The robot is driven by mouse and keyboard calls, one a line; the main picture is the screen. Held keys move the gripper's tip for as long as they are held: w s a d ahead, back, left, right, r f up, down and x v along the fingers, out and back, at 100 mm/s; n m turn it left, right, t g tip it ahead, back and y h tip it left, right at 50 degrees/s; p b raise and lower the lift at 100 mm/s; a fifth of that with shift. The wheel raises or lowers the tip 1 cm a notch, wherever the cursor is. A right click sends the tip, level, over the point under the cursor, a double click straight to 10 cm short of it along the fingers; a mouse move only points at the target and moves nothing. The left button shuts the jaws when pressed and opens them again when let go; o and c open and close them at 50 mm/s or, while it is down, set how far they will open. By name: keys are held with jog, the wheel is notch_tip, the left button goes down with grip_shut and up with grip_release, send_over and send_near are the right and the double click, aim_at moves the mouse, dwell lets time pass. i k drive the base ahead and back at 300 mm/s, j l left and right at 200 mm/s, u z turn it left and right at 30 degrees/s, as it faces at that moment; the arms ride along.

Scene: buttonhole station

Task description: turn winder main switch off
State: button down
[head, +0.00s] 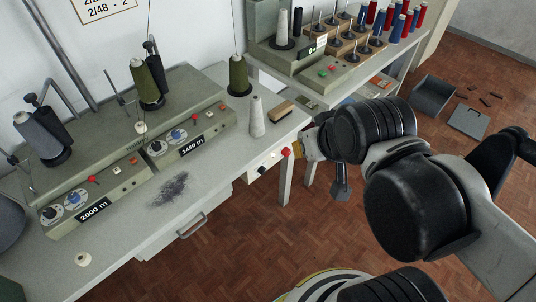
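The winder (130,165) stands on the grey table at the left, with two control panels reading 2000 m and 1450 m. A pale switch box (263,166) is fixed under the table's right front edge. It carries a dark round knob (262,170) and a red part (286,152) at its right end. I cannot read any marking on it, nor tell which way the knob is set. My gripper (309,146) is just right of the red part, mostly hidden behind my dark arm joints. I cannot tell whether it touches the box or how its fingers stand.
The grey table (225,165) has a drawer handle (190,228) below its front edge. A pale cone (257,117) and a brush (281,113) stand near its right corner. A second bench (330,92) with spools is behind. A grey bin (434,95) and dustpan (468,121) lie on the floor.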

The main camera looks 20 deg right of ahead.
aim_at(286, 152)
jog(key=k+l+u, duration=0.2)
jog(key=k+l, duration=0.2)
jog(key=l, duration=0.2)
jog(key=k+l+u, duration=0.15)
jog(key=k+l, duration=0.3)
